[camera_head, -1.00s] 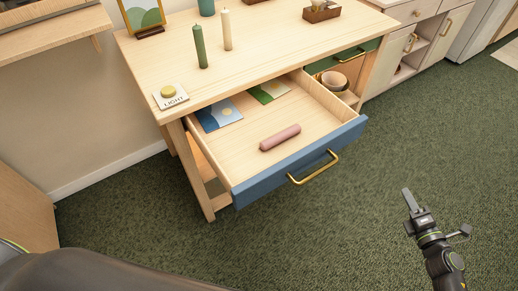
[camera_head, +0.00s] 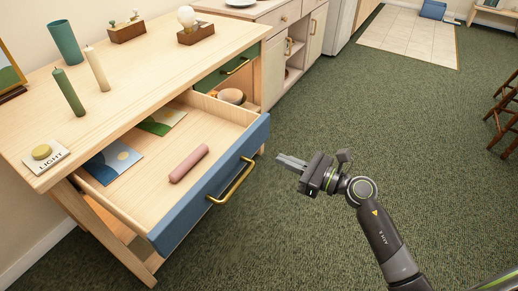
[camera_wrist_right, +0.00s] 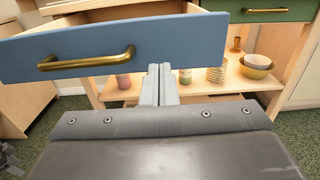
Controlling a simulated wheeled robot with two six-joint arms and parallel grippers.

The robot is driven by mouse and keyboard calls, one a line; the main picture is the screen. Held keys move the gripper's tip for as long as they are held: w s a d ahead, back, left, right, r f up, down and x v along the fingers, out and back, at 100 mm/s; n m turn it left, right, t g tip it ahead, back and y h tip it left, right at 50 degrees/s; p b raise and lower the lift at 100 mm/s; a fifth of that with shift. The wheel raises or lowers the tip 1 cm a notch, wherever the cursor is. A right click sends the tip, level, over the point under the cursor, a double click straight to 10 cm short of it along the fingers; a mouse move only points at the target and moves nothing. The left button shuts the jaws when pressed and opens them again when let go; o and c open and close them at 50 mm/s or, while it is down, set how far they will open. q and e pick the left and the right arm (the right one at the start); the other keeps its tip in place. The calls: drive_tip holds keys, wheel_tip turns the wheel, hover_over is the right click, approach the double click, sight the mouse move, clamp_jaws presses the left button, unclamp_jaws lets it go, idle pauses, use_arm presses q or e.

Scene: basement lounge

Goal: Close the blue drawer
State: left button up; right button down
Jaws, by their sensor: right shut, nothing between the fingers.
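The blue drawer (camera_head: 215,190) is pulled out of the wooden table, with a brass handle (camera_head: 232,181) on its front. A pink cylinder (camera_head: 188,163) and two picture cards lie inside it. My right gripper (camera_head: 281,160) is shut and empty, to the right of the drawer front and apart from the handle. In the right wrist view, the shut fingers (camera_wrist_right: 159,80) point at the blue front (camera_wrist_right: 180,42), right of the brass handle (camera_wrist_right: 86,61). My left gripper is not in view.
The tabletop (camera_head: 130,85) holds candles, a teal cup (camera_head: 64,41), wooden boxes and a light button (camera_head: 43,153). A green drawer (camera_head: 232,67) is to the right of the blue one. Green carpet (camera_head: 330,110) lies open around my right arm.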

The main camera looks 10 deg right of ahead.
sight(251, 147)
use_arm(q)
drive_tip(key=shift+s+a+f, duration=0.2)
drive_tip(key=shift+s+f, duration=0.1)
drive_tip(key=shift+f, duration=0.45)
use_arm(e)
drive_tip(key=x, duration=0.7)
drive_tip(key=shift+w+a, duration=0.25)
drive_tip(key=shift+w, duration=0.05)
